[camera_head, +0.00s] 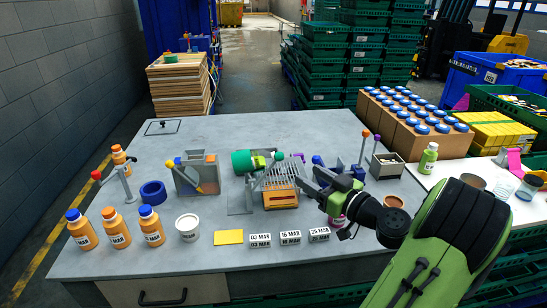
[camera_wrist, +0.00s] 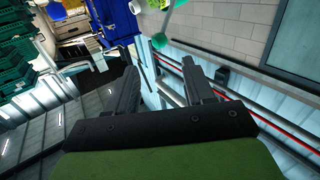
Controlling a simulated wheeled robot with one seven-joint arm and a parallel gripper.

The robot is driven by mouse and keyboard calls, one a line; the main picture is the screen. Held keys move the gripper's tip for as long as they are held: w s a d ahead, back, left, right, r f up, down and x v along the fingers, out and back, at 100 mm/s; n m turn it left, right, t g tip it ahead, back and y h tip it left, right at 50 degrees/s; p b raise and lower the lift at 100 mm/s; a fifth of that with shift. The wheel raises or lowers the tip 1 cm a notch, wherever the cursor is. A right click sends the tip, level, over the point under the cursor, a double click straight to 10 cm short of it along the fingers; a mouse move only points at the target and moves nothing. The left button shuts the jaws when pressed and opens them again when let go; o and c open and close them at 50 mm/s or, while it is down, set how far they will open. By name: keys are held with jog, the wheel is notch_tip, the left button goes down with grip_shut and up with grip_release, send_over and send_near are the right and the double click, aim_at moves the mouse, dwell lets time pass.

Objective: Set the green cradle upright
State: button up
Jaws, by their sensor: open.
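A teal-green cylindrical piece (camera_head: 242,162), the likely green cradle, lies on its side at the top of a small grey stand (camera_head: 258,184) near the middle of the table. A brighter green part sits at its right end. My gripper (camera_head: 318,188) is to the right of it, apart from it, beside a slatted metal rack. In the wrist view my gripper (camera_wrist: 160,70) has its two dark fingers spread with nothing between them. A small teal-green shape (camera_wrist: 158,40) shows beyond the fingertips; I cannot tell if it is the same piece.
Levers with coloured knobs (camera_head: 366,134) and a small bin (camera_head: 386,166) stand at the right. White date blocks (camera_head: 290,238) line the front.

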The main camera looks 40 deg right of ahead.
aim_at(279, 157)
jog(key=w+p, duration=0.2)
jog(key=w, duration=1)
jog(key=shift+w+d, duration=0.15)
jog(key=shift+w, duration=0.25)
grip_shut()
